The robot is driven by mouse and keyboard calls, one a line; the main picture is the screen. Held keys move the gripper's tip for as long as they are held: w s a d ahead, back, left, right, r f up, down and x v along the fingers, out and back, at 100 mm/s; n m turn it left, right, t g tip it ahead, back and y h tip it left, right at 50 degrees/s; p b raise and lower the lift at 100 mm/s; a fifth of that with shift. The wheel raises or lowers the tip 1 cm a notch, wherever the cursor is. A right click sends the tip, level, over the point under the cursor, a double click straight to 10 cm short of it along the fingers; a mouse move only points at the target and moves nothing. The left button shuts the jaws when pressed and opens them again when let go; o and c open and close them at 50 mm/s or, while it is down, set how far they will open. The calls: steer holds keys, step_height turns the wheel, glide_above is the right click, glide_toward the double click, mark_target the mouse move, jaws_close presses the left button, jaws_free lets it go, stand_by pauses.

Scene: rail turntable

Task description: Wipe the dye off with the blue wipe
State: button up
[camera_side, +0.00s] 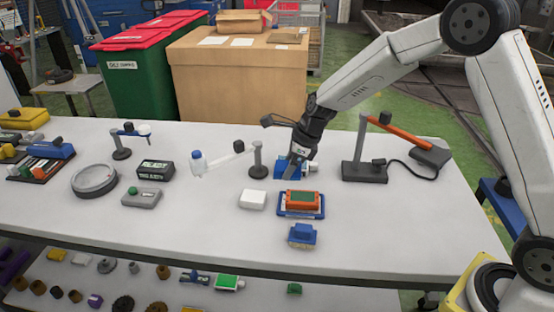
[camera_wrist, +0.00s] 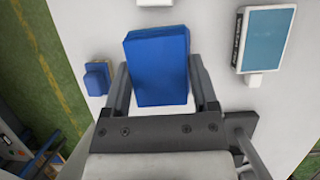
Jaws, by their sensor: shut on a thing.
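The blue wipe (camera_wrist: 158,65) is a plain blue block between the two fingers of my gripper (camera_wrist: 160,88) in the wrist view. My gripper is shut on its sides. In the side view my gripper (camera_side: 287,172) points down at the back middle of the white table, with part of the blue wipe (camera_side: 280,170) showing beside the fingers. I cannot tell whether the wipe touches the table. I cannot make out any dye mark in either view.
A white block (camera_side: 252,199), an orange device (camera_side: 301,200) and a blue brush-like block (camera_side: 302,236) lie in front. A stand with an orange arm (camera_side: 365,160) is to the right, a jointed stand (camera_side: 258,160) to the left. The table's front right is clear.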

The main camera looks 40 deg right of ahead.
mark_target(314, 197)
steer(key=shift+f, duration=3.55)
steer(key=shift+s+d+f, duration=0.15)
steer(key=shift+d+f, duration=0.05)
steer(key=shift+s+d, duration=2.65)
steer(key=shift+d, duration=0.1)
steer(key=shift+w+a, duration=2.85)
steer(key=shift+a, duration=0.25)
steer(key=shift+d+r, duration=0.15)
steer(key=shift+r, duration=3.9)
steer(key=shift+s, duration=0.1)
